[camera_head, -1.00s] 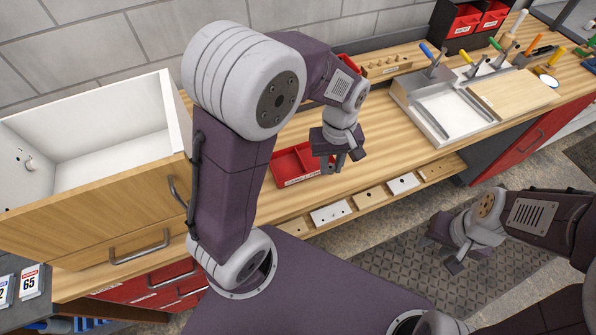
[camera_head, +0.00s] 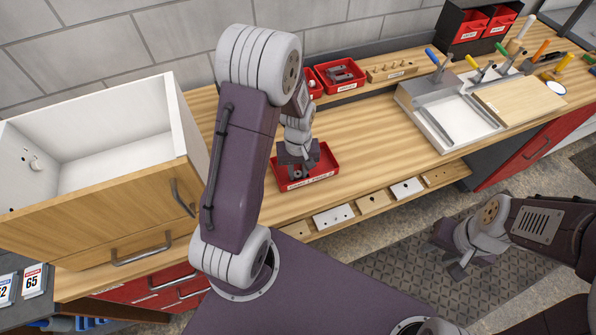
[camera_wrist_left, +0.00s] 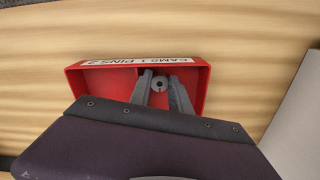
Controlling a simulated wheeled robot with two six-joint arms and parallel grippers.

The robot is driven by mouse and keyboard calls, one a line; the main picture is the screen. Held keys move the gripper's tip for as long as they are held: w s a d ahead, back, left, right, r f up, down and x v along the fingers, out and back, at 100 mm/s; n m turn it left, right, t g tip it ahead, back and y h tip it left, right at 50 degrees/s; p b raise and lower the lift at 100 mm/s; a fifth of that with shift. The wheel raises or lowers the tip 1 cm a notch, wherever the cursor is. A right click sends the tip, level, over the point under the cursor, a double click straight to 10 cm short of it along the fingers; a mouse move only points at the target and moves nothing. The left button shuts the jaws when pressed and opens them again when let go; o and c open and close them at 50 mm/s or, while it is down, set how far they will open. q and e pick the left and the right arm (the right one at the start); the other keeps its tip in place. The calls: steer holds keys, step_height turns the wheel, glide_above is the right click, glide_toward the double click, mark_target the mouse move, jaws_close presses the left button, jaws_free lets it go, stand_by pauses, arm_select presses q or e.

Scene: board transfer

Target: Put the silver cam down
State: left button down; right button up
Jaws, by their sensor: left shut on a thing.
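My left gripper (camera_head: 299,171) is at the red tray (camera_head: 326,166), which stands on the wooden bench. In the left wrist view the tray (camera_wrist_left: 95,82) carries a label that reads as cams and pins, and a divider splits it. The silver cam (camera_wrist_left: 160,83), a small round part with a hole, sits between the fingertips, and the gripper is shut on it. The fingertips and cam are over or inside the tray, near its divider; the exact height is unclear. My right gripper (camera_head: 458,264) hangs over the floor mat, away from the bench; its opening is not clear.
An open wooden drawer box (camera_head: 95,200) stands to the left of the tray. Red bins (camera_head: 340,75) and a wooden pin block (camera_head: 390,68) are behind it. A metal fixture (camera_head: 450,115) and a board (camera_head: 520,100) are to the right. The bench between is clear.

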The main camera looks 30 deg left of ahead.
mark_target(298, 175)
arm_select(q)
steer(key=shift+s, duration=0.1)
steer(key=shift+f, duration=0.15)
steer(key=c, duration=1.5)
jaws_free()
steer(key=shift+d, duration=0.1)
steer(key=shift+r, duration=0.25)
step_height(298, 175, up, 12)
steer(key=p, duration=0.1)
steer(key=s+d+f+m+t, duration=0.1)
steer(key=s+d+f+m, duration=0.2)
steer(key=s+m, duration=0.3)
steer(key=shift+s+d+m, duration=0.3)
steer(key=shift+s+d, duration=0.5)
steer(key=shift+s, duration=0.2)
